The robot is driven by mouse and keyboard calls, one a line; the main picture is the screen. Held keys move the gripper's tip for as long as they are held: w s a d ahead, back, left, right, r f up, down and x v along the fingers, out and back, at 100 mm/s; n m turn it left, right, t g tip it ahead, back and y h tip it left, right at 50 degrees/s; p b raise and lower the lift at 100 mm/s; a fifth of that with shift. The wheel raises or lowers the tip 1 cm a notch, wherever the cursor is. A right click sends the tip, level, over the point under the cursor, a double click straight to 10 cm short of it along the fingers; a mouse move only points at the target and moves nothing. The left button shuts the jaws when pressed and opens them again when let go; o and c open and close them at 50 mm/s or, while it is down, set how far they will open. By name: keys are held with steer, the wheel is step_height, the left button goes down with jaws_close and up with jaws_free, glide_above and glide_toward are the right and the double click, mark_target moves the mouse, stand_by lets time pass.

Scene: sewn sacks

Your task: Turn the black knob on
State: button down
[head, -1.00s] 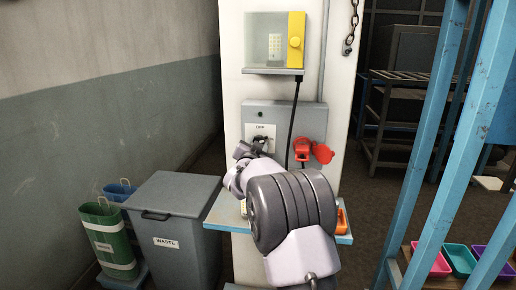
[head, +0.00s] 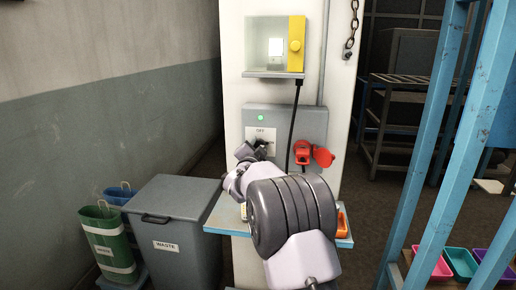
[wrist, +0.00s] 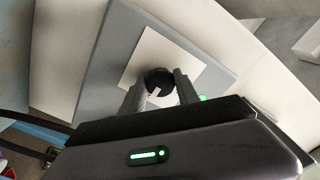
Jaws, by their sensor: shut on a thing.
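The black knob (wrist: 158,82) sits on a white plate (wrist: 180,58) on the grey switch box (head: 314,126). In the wrist view my gripper (wrist: 160,88) is shut on the knob, with one finger on each side of it. In the head view my gripper (head: 254,150) is at the box and hides most of the knob. The label OFF shows above it. A green lamp (head: 260,118) on the box is lit.
A red plug and socket (head: 303,153) sit to the right of the knob. A black cable (head: 293,120) runs up to the case. A blue-edged shelf (head: 225,217) is below. A waste bin (head: 172,215) stands left, and a blue frame (head: 445,150) stands right.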

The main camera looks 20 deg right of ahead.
steer(key=c, duration=0.9)
jaws_free()
steer(key=p+v, duration=0.2)
steer(key=v, duration=1.5)
steer(key=shift+s+a+r, duration=0.1)
steer(key=shift+s+a, duration=0.05)
steer(key=shift+a, duration=0.05)
steer(key=s+a+r+n+g+y, duration=0.25)
steer(key=s+a+n+y, duration=0.45)
steer(key=s+a+y, duration=0.5)
steer(key=s+a+f+n+g, duration=0.2)
steer(key=s+f+g, duration=0.1)
steer(key=s, duration=0.9)
steer(key=s+a+f+n+g, duration=0.2)
steer(key=s+f, duration=0.3)
steer(key=s, duration=0.7)
steer(key=shift+s+n+g, duration=0.3)
steer(key=shift+g, duration=0.55)
